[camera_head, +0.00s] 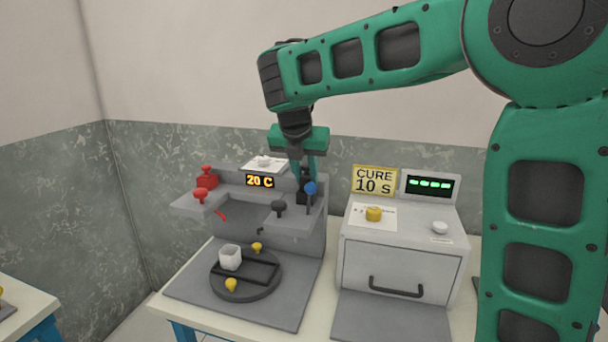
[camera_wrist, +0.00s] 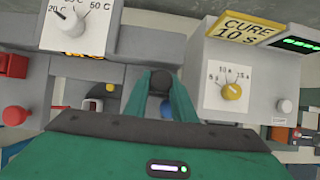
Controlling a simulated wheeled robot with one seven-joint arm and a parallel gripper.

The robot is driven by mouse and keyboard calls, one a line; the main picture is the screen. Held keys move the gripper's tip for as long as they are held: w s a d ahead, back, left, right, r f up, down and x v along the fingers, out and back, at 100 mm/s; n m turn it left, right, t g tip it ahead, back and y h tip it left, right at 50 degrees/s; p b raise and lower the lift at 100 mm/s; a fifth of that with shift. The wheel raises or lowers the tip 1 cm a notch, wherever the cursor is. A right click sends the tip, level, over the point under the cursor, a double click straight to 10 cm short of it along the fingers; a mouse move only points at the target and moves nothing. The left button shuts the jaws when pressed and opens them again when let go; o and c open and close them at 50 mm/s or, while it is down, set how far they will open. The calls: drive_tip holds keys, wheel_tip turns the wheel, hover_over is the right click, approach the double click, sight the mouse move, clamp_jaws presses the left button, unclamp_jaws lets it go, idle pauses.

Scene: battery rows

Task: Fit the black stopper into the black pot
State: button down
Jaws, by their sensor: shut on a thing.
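My gripper (camera_head: 303,184) is over the right wing of the grey dispenser, with its fingers pointing down. In the wrist view my gripper (camera_wrist: 161,80) is shut on the black stopper (camera_wrist: 160,83), whose dark round top shows between the fingertips. The black pot (camera_head: 304,199) looks to be the dark shape right below the fingers on that wing. It is mostly hidden by the fingers and a blue knob (camera_head: 310,187) in front of them. I cannot tell whether the stopper is seated in the pot or just above it.
A dark knob (camera_head: 278,206) stands left of my gripper. A red pot (camera_head: 206,181) and red knob (camera_head: 199,195) are on the left wing. Below, a turntable (camera_head: 262,289) carries a white cup (camera_head: 230,258). The cure box (camera_head: 398,262) stands close on the right.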

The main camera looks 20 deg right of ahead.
drive_tip(key=shift+f, duration=0.65)
drive_tip(key=c, duration=1.4)
unclamp_jaws()
drive_tip(key=shift+r, duration=0.1)
drive_tip(key=v, duration=1)
drive_tip(key=shift+r, duration=0.2)
drive_tip(key=shift+s, duration=0.15)
